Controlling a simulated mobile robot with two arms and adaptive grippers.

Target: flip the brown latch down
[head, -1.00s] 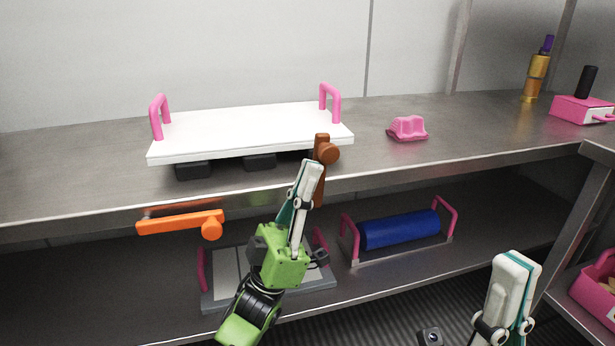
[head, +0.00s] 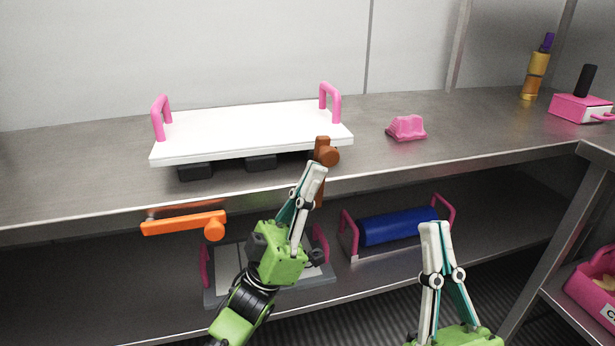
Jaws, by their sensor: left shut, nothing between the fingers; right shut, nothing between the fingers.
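The brown latch (head: 326,153) is at the front edge of the metal counter, by the right front corner of the white board. Its round knob is at the top, and its bar runs down past the counter edge, partly hidden behind my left gripper. My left gripper (head: 315,168) is shut and empty, its tips just in front of the latch bar, below the knob. I cannot tell whether they touch. My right gripper (head: 434,228) is shut and empty, pointing up in front of the lower shelf, to the right of the latch.
An orange latch (head: 182,223) lies sideways along the counter's front edge at left. The white board (head: 250,133) with pink handles is on the counter (head: 460,125). A pink block (head: 406,128) is to its right. A blue roller (head: 398,226) is on the lower shelf.

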